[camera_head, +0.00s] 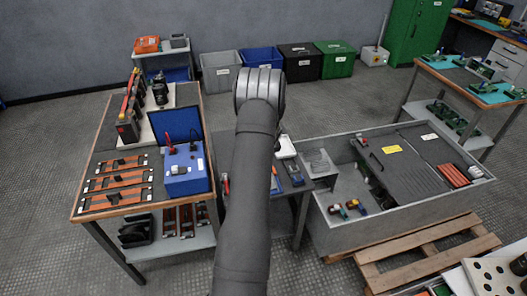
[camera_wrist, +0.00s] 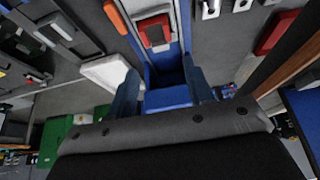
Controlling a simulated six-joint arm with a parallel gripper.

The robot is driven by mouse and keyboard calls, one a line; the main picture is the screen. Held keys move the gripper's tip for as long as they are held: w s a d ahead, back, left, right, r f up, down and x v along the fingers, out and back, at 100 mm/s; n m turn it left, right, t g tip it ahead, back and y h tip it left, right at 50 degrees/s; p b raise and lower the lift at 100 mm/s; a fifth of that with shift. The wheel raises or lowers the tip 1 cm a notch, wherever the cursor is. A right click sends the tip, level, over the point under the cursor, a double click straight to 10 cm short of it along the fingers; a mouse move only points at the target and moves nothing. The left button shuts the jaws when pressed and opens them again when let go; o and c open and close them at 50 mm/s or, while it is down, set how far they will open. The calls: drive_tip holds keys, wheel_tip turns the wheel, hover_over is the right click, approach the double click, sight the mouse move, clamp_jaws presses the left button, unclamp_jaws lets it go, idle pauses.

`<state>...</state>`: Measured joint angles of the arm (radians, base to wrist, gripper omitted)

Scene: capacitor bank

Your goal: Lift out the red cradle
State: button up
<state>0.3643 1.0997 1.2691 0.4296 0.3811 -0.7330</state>
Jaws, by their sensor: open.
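The red cradle (camera_wrist: 154,32) shows near the top middle of the wrist view. It sits in a narrow blue and light-grey holder (camera_wrist: 166,97), with a small grey piece on it. The gap in height is hard to judge. In the head view my arm covers the middle of the work table, so the cradle and my fingertips cannot be made out there.
Beside the holder in the wrist view are a white tray (camera_wrist: 104,72), an orange bar (camera_wrist: 116,17) and a red-handled item (camera_wrist: 276,32). In the head view, a wooden-topped bench (camera_head: 104,210) with a blue box (camera_head: 184,172) stands left, and a grey walled bin (camera_head: 318,224) stands right.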

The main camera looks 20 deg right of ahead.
drive_tip(key=shift+f, duration=3.2)
drive_tip(key=shift+c, duration=0.5)
drive_tip(key=c, duration=0.6)
drive_tip(key=shift+r, duration=0.15)
drive_tip(key=shift+r, duration=3.45)
